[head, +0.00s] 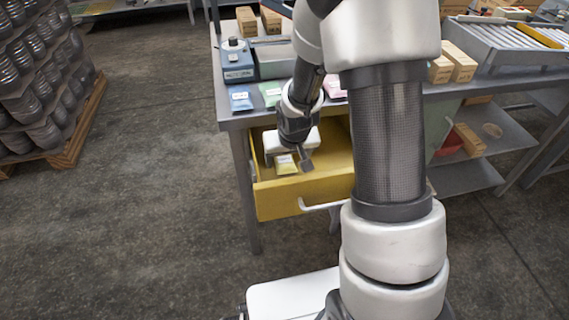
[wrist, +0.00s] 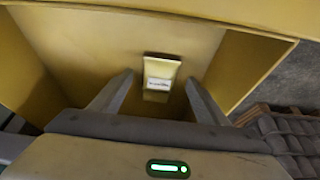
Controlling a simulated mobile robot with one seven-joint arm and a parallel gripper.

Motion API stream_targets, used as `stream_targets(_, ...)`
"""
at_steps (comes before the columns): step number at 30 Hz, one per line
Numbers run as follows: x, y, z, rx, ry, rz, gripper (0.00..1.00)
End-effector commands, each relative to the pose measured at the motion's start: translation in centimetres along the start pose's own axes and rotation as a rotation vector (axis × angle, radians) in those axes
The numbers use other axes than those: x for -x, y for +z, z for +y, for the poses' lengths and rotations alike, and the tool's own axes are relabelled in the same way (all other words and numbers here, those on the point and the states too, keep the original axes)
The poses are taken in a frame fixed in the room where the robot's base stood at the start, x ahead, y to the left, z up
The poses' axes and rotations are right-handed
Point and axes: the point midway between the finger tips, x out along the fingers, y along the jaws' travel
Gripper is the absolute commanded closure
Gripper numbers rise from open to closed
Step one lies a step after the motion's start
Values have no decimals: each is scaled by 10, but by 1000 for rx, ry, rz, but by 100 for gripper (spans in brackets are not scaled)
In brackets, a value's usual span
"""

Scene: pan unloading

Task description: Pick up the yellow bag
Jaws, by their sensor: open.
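The yellow bag (head: 287,165), a small packet with a white label, lies inside the open yellow drawer (head: 275,203). In the wrist view the bag (wrist: 161,71) shows ahead of my gripper (wrist: 158,79), roughly centred between its two fingers. My gripper is open and empty, with its fingers reaching down into the drawer. In the head view my gripper (head: 287,157) is above and around the bag's place, partly covering the drawer's inside. I cannot tell whether the fingertips are level with the bag or still above it.
The drawer walls stand close around my gripper, and its handle (head: 322,206) sticks out in front. Above is the workbench, with a blue device (head: 237,61), a blue packet (head: 241,102) and a green packet (head: 270,94). A loaded pallet (head: 66,148) stands on the floor at the left.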

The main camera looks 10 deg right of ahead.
Motion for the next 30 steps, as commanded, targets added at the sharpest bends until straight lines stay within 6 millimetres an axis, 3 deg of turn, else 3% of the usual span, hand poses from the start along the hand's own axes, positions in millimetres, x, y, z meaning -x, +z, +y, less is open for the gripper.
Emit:
stream_targets(4,-22,1,0,0,0,-2,31)
stream_targets(13,-26,-1,0,0,0,1,31)
stream_targets(14,-26,-1,0,0,0,1,33)
stream_targets(22,-26,0,0,0,0,0,78)
stream_targets(30,-25,-1,0,0,0,1,78)
